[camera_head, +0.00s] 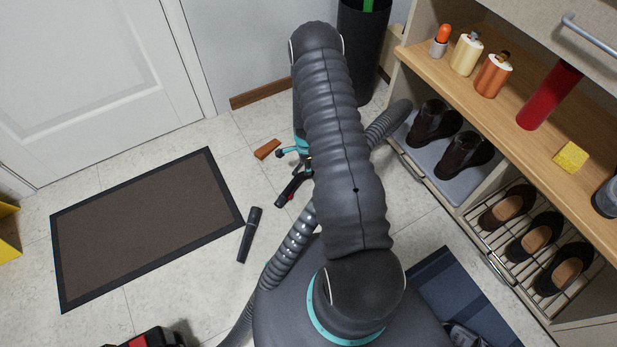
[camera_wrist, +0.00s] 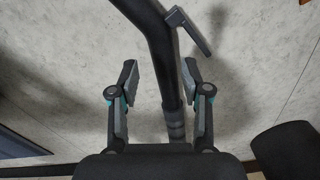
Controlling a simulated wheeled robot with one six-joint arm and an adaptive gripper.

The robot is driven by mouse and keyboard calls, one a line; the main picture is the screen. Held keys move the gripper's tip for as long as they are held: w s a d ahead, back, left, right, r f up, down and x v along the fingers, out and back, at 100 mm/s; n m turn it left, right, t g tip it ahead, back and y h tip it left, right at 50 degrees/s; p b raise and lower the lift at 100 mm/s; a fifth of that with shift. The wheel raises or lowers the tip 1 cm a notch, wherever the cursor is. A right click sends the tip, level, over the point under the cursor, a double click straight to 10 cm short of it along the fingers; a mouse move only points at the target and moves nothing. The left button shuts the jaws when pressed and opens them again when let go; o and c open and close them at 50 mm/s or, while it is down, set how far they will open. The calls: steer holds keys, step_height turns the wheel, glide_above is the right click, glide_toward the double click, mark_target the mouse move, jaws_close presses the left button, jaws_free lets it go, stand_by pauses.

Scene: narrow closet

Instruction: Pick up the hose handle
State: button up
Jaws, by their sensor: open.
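The hose handle is a dark, slightly bent tube (camera_wrist: 160,50) with a ringed grey cuff (camera_wrist: 176,125) at its lower end in the wrist view. My gripper (camera_wrist: 160,76) is open, with one finger on each side of the tube. The tube lies nearer the right finger, and I cannot tell whether they touch. In the head view my arm hides most of the gripper and handle. A black piece with a red mark (camera_head: 293,188) shows beside the arm; I cannot tell whether it is part of the handle. The grey ribbed hose (camera_head: 290,248) runs to the lower left.
A black nozzle (camera_head: 250,235) lies on the tiles between the doormat (camera_head: 140,230) and the hose. A small brown block (camera_head: 267,149) lies near the wall. A shelf unit (camera_head: 455,92) with bottles and shoes stands at right. A dark bin (camera_head: 362,45) stands behind.

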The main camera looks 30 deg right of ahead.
steer(key=shift+w+f, duration=0.15)
steer(key=shift+f, duration=1.6)
steer(key=shift+w+f, duration=0.1)
steer(key=shift+f, duration=1.65)
jaws_close()
